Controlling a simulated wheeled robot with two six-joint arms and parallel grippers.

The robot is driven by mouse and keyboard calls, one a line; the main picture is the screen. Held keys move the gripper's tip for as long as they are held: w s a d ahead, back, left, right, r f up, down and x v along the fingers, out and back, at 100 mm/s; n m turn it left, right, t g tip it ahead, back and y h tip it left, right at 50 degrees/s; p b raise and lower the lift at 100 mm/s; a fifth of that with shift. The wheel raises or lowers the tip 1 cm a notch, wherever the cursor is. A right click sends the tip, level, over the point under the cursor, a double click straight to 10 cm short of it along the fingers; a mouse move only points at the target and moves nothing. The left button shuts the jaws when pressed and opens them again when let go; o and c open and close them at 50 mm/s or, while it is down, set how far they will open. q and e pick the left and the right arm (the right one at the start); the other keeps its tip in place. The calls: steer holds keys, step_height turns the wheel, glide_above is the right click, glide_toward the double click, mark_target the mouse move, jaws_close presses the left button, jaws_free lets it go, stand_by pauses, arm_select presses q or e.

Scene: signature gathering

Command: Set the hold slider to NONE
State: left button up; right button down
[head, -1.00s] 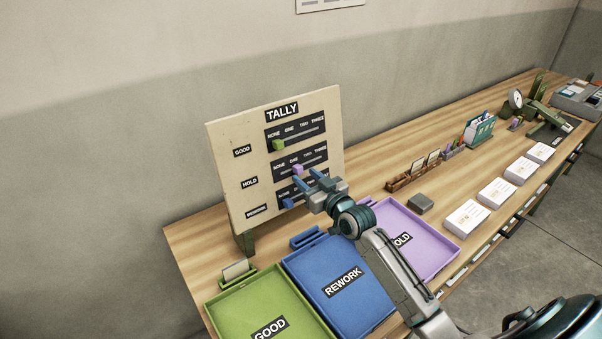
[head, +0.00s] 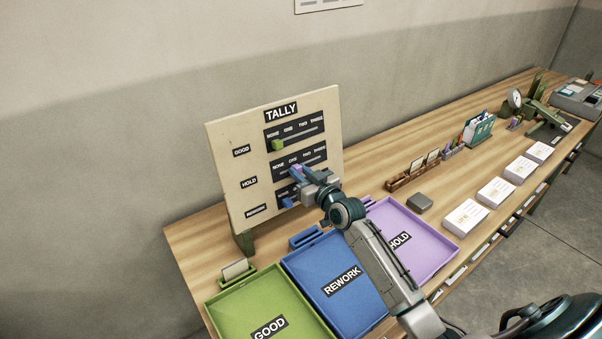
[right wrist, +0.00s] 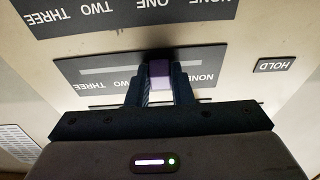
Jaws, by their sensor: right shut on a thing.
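The tally board (head: 224,160) stands upright at the left end of the bench, with rows marked GOOD, HOLD and REWORK. The purple hold slider knob (right wrist: 159,70) sits in the middle row's slot, at about the ONE mark; NONE (right wrist: 206,79) is to its right in the upside-down right wrist view. My right gripper (head: 299,175) is shut on the purple knob, one finger on each side of it. Its fingers and wrist hide part of the lower row in the head view. My left gripper is not in view.
The green GOOD slider knob (head: 278,145) is at NONE in the row above. The blue rework slider knob (head: 288,202) is at the left of the row below. The green GOOD tray (head: 240,298), blue REWORK tray (head: 320,262) and purple HOLD tray (head: 420,222) lie in front.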

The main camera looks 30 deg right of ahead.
mark_target(278, 173)
steer(key=a, duration=0.5)
steer(key=shift+s+f, duration=0.1)
steer(key=shift+s, duration=0.25)
steer(key=shift+d, duration=0.15)
steer(key=c, duration=1.5)
jaws_free()
steer(key=shift+f, duration=0.1)
steer(key=shift+o, duration=1.1)
steer(key=shift+a, duration=0.2)
steer(key=shift+a+r, duration=0.1)
steer(key=shift+r, duration=0.1)
steer(key=shift+s+f, duration=0.1)
steer(key=shift+s, duration=0.1)
steer(key=s+d+b, duration=0.1)
steer(key=s, duration=0.9)
steer(key=shift+s+d+b, duration=0.2)
steer(key=shift+b, duration=0.1)
